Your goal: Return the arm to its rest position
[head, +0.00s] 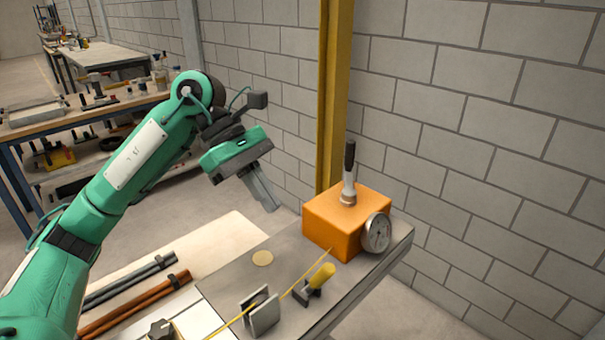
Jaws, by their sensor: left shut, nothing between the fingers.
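My left arm (130,165) is green and comes in from the lower left, bent at a raised elbow. My left gripper (269,203) hangs in the air above the far edge of the grey bench, pointing down and to the right. Its grey fingers are together and hold nothing. It is to the left of the orange block and apart from it. My right gripper does not show.
An orange block (326,219) with a black-handled lever (349,175) and a round gauge (376,233) stands on the grey bench (225,287). A yellow post (334,90) and block wall stand behind.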

